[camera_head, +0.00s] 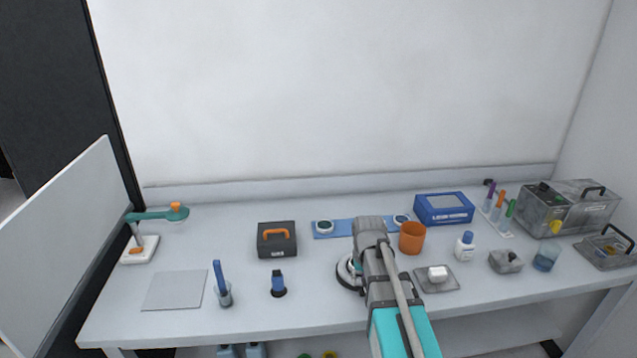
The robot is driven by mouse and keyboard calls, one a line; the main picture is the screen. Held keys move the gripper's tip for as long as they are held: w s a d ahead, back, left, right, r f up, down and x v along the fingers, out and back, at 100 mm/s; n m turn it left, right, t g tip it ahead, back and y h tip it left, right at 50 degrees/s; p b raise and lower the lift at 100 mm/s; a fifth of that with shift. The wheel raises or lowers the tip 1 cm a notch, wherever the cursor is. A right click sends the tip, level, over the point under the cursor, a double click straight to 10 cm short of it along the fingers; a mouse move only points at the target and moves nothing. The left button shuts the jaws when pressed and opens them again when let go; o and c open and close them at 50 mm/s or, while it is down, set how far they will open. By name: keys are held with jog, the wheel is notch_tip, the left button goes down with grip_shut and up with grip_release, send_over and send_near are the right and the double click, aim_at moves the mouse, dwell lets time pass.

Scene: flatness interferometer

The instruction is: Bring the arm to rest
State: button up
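My arm reaches up from the bottom of the view, right of centre, over the front of the white bench (310,308). Its grey end is over the middle of the bench. My gripper's fingers are hidden behind the arm, so I cannot see whether they are open or shut or hold anything. A round dark-rimmed part (346,275) on the bench shows partly just left of the arm's end. I cannot tell whether the arm touches it.
A blue mat (340,231) with round pieces lies behind the arm. An orange cup (412,238) and a grey tray (448,287) stand close on the right. A black case (277,244), a blue holder (278,285) and a teal-armed stand (150,216) are left.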

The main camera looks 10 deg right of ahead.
jog(key=shift+n, duration=0.8)
jog(key=s+a, duration=0.1)
jog(key=s, duration=0.2)
jog(key=s+a, duration=0.1)
jog(key=s, duration=0.3)
jog(key=s+a, duration=0.2)
jog(key=s, duration=0.1)
jog(key=shift+s+a+r+p, duration=0.1)
jog(key=shift+s+r+p, duration=0.2)
jog(key=shift+s+r, duration=0.1)
